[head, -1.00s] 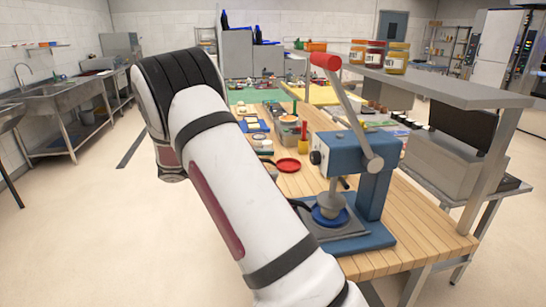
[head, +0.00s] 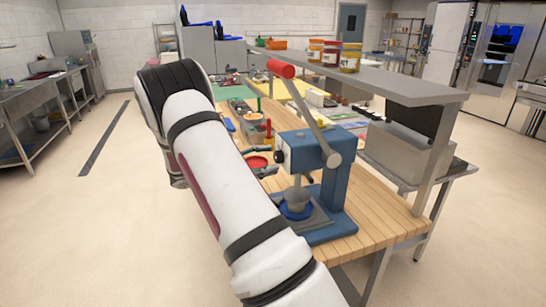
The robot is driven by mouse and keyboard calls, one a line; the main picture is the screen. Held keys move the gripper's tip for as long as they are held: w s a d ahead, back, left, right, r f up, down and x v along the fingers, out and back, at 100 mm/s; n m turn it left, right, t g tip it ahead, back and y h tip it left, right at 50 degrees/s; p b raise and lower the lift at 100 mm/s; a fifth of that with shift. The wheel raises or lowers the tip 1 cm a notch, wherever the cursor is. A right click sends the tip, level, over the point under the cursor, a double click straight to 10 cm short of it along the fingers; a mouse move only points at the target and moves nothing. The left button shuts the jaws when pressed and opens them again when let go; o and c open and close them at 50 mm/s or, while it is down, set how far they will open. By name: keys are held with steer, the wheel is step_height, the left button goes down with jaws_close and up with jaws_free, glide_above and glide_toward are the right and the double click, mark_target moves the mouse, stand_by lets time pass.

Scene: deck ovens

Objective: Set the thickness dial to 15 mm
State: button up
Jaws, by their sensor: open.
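A blue press (head: 330,165) stands on the near end of the wooden worktop, with a long lever ending in a red grip (head: 281,69). A small black knob (head: 280,156), which looks like the dial, sticks out of the left side of its head. Its markings are too small to read. A grey plunger (head: 297,198) sits over a blue disc on the press base. My gripper (head: 264,158) shows only in part past my white arm. Its dark fingers are apart, just left of the knob. I cannot tell whether they touch it.
The wooden worktop (head: 385,215) holds a red dish (head: 257,162) and several small items behind the press. A grey shelf (head: 400,82) with jars (head: 350,56) overhangs the right side. Open floor lies left; a metal sink bench (head: 40,100) stands beyond it.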

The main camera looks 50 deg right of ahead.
steer(key=shift+s+d, duration=0.35)
steer(key=shift+d, duration=0.2)
steer(key=c, duration=1.1)
steer(key=shift+c, duration=0.2)
steer(key=shift+n, duration=0.4)
steer(key=n+b, duration=0.1)
steer(key=n, duration=0.4)
steer(key=n+b, duration=0.1)
steer(key=n, duration=0.5)
